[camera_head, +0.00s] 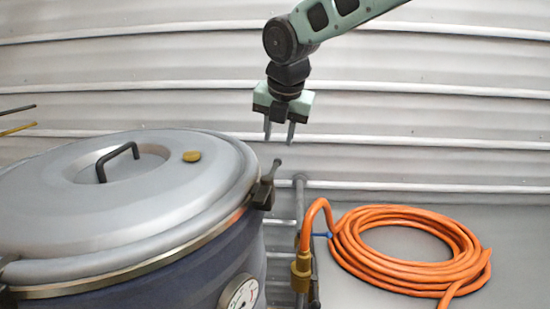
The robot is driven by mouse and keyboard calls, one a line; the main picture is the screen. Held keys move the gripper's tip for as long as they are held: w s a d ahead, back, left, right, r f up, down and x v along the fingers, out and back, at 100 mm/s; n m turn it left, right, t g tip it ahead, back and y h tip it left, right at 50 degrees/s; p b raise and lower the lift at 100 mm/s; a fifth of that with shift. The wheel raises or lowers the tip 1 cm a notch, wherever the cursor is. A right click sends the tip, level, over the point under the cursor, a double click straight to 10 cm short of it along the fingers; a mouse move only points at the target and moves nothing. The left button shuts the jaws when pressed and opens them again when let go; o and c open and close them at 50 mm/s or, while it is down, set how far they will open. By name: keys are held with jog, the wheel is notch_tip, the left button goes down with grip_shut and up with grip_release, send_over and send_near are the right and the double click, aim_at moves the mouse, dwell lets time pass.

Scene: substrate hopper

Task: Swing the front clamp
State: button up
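A large round hopper (200,270) with a grey domed lid (140,215) stands at the left. A small dark clamp (264,188) sits on the lid's rim at the right side, with a short lever end pointing up. It is the only clamp I can make out clearly; I cannot tell whether it is latched. My gripper (279,132) hangs above the clamp and slightly right of it, pointing down. Its two thin fingers are apart with nothing between them, and it does not appear to touch the clamp.
The lid has a black handle (117,161) and a yellow-brown knob (192,156). A dial gauge (240,293) is on the hopper's side. A coiled orange hose (405,250) lies at the right, with a brass fitting (301,272) beside a grey post. A ribbed wall (430,120) stands behind.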

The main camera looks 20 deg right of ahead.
aim_at(274, 168)
jog(key=p+x, duration=0.2)
jog(key=x, duration=0.7)
jog(key=shift+w+f, duration=0.1)
jog(key=shift+f, duration=0.2)
grip_shut()
